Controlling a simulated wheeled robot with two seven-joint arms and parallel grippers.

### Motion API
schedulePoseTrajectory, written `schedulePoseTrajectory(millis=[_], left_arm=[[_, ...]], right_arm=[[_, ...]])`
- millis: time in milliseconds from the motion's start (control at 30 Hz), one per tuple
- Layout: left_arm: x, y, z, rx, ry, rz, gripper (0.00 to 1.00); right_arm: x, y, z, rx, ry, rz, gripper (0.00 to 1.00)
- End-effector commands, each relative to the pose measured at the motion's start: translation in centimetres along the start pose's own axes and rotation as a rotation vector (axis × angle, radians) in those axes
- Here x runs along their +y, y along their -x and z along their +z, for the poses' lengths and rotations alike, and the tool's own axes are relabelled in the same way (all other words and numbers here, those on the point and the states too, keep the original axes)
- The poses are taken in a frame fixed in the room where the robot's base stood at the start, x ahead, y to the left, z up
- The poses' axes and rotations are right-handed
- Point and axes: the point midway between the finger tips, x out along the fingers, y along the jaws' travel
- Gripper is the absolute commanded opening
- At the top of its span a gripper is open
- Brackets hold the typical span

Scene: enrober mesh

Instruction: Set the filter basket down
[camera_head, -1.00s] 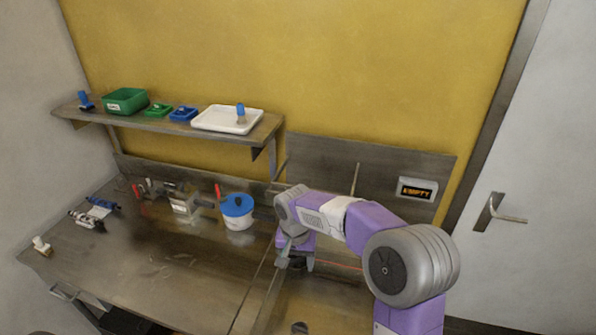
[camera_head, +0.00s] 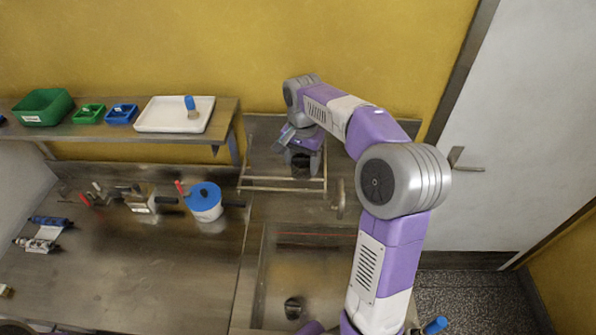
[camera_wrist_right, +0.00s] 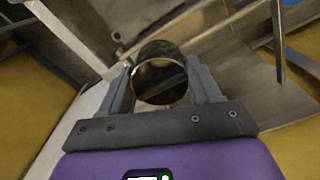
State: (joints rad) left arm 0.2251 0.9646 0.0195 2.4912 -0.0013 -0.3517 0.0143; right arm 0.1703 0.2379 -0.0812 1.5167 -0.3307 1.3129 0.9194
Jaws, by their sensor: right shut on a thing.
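The filter basket (camera_wrist_right: 160,76) is a short, open metal cylinder, held between the two fingers of my right gripper (camera_wrist_right: 161,84) in the right wrist view. Its round opening faces the wrist camera. In the head view my right gripper (camera_head: 303,152) is at the back, above the sink area, with the dark basket (camera_head: 303,166) below it. The basket is over or near a pale rail frame (camera_head: 282,189); I cannot tell whether it touches it. My left gripper is not in view.
A metal sink (camera_head: 277,276) with a round drain lies in front. A blue-lidded white tub (camera_head: 205,203) and a metal device (camera_head: 142,200) stand on the counter to the left. A wall shelf (camera_head: 224,116) carries a white tray (camera_head: 160,126) and bins. The front left counter is mostly clear.

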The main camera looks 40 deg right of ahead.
Motion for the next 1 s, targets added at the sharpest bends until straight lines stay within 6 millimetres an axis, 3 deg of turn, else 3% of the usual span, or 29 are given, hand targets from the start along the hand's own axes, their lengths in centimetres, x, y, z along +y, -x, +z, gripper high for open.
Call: schedulePoseTrajectory(millis=[300,733,767,900,1000], left_arm=[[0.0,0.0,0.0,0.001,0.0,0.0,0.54],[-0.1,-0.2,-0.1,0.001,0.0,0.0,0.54],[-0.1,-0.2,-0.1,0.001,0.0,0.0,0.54],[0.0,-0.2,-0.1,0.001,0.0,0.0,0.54],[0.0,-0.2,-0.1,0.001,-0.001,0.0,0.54]], right_arm=[[0.0,-3.8,0.0,-0.001,0.002,0.002,0.33],[0.0,-4.6,0.0,0.001,0.002,0.0,0.33],[0.0,-4.5,0.0,0.0,0.002,0.0,0.66],[0.0,-4.5,0.0,0.0,0.002,0.0,0.87],[0.0,-4.5,0.0,0.001,0.002,-0.001,0.89]])
